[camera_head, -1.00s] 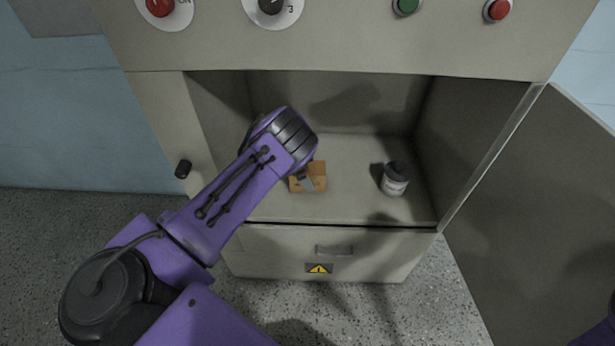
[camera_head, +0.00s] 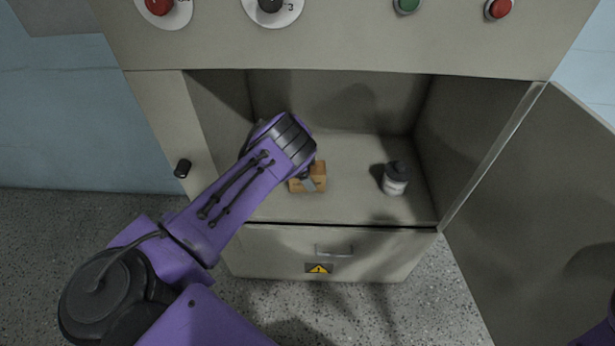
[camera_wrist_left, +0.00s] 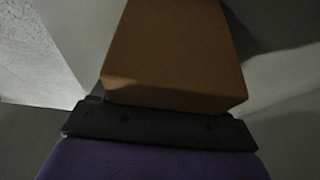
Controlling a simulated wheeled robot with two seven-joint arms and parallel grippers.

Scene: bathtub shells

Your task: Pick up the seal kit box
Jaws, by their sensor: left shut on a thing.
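The seal kit box (camera_head: 317,172) is a small orange-brown box in the open cabinet compartment. In the left wrist view the box (camera_wrist_left: 172,50) fills the upper middle, right at the dark gripper body. My left arm reaches into the compartment from the left. My left gripper (camera_head: 309,184) is at the box, shut on it, and is mostly hidden behind the wrist. I cannot tell whether the box is clear of the shelf. My right gripper is not in view.
A jar (camera_head: 395,178) with a dark lid stands on the shelf (camera_head: 350,205) to the right of the box. The cabinet door (camera_head: 545,200) stands open at the right. A closed drawer (camera_head: 345,262) with a warning label is below. Knobs and buttons line the panel above.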

